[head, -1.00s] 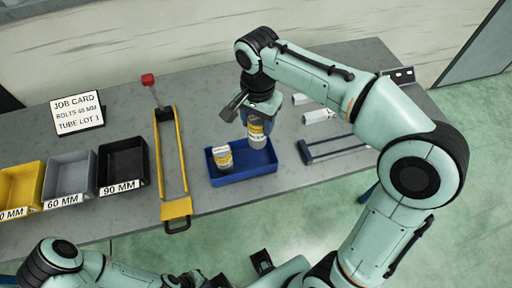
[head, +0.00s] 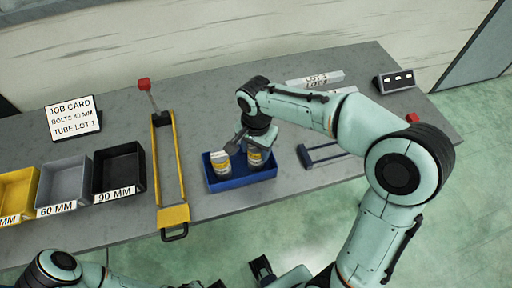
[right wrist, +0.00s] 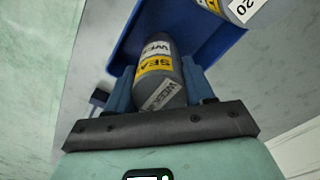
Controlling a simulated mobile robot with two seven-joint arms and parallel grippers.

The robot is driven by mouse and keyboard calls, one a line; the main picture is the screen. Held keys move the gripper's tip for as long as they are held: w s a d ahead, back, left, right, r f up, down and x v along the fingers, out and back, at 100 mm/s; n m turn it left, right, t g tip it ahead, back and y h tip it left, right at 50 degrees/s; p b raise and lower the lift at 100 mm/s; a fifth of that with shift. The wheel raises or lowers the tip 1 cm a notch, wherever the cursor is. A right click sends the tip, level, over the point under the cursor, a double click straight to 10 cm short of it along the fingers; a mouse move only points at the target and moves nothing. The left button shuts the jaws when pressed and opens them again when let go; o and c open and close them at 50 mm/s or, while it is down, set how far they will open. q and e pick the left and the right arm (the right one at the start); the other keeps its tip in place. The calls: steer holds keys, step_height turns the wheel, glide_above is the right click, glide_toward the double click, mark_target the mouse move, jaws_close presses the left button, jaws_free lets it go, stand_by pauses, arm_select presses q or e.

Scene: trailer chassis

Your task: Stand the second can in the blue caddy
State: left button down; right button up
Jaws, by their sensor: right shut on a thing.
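The blue caddy (head: 238,182) is on the bench; its wall also shows in the right wrist view (right wrist: 128,45). One grey can with a yellow-and-white label (head: 221,164) stands in its left part, partly seen in the right wrist view (right wrist: 238,8). My right gripper (head: 259,143) is shut on the second can (head: 255,158), roughly upright inside the right part of the caddy. In the right wrist view the can (right wrist: 158,65) sits between the blue fingers. Whether its base touches the caddy floor is hidden. My left gripper (head: 262,268) is low in view, away from the caddy; its jaw state is unclear.
Yellow (head: 15,190), grey (head: 62,180) and black (head: 119,170) bins and a job card (head: 73,117) stand farther left. A dark blue rack (head: 325,154) is right, with pale tubes (head: 315,79) behind my right arm.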

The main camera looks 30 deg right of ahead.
steer(key=shift+f, duration=0.15)
steer(key=o, duration=1.2)
steer(key=shift+r, duration=0.35)
step_height(320, 180, up, 11)
steer(key=shift+f+p, duration=0.2)
steer(key=shift+p, duration=0.8)
steer(key=shift+r, duration=0.55)
